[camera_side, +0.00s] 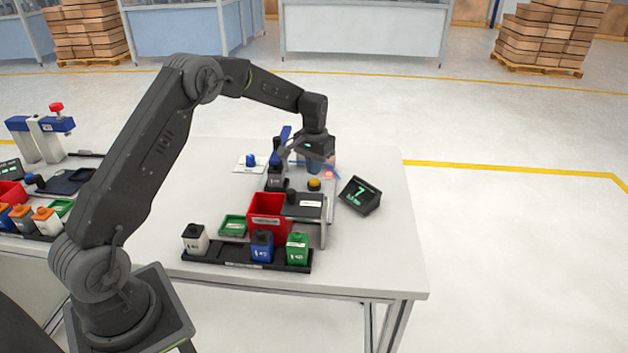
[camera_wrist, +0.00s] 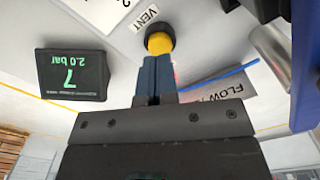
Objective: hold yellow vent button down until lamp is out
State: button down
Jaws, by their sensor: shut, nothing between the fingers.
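The yellow vent button (camera_side: 314,184) sits in a dark round collar on the work table. In the wrist view the yellow button (camera_wrist: 159,42) shows beside a label reading VENT. My gripper (camera_side: 314,170) is shut and empty, pointing down just above the button. In the wrist view its blue fingertips (camera_wrist: 156,60) overlap the button's near edge; I cannot tell whether they touch it. A small red-pink glow, apparently the lamp (camera_side: 328,175), shows behind the gripper and is partly hidden.
A dark display (camera_side: 360,195) reads 7 and 2.0 bar in the wrist view (camera_wrist: 72,75). A red bin (camera_side: 268,213) and a black tray (camera_side: 215,257) with several bottles stand in front. A blue lever (camera_side: 285,134) rises left of my gripper.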

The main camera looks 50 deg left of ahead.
aim_at(314, 180)
jog(key=shift+f, duration=0.1)
jog(key=shift+f, duration=1.45)
dwell(1.4)
jog(key=shift+r, duration=3.8)
jog(key=shift+r, duration=0.1)
